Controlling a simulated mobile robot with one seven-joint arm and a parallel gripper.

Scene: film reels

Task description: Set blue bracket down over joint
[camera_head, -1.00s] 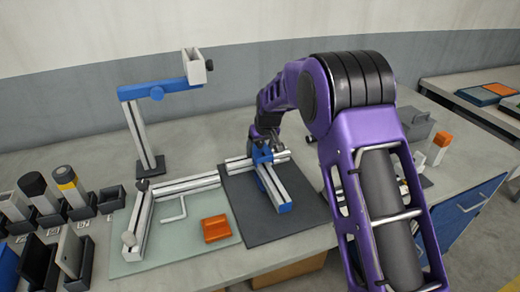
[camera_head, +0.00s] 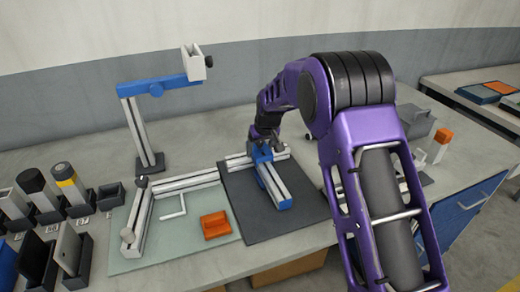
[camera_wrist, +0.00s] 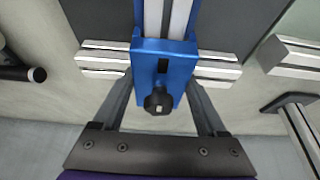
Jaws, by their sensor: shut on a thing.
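The blue bracket (camera_wrist: 176,67) has a slot and a black knob and is held between the two fingers of my gripper (camera_wrist: 162,100) in the wrist view. The bracket (camera_head: 260,153) also shows in the head view, partly hidden by my gripper (camera_head: 264,143). It sits at the joint where a long silver rail (camera_head: 269,177) meets a crossing rail (camera_wrist: 105,58). In the wrist view the bracket covers the meeting point of the rails. I cannot tell whether its underside touches them. The long rail has a blue end cap (camera_head: 284,203).
The rails lie on a dark mat (camera_head: 246,209). To its left, a pale green mat (camera_head: 180,243) holds an L of rails, a hex key and an orange block (camera_head: 214,224). A post stand with a blue arm (camera_head: 150,88) rises behind. My purple arm covers the right side.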

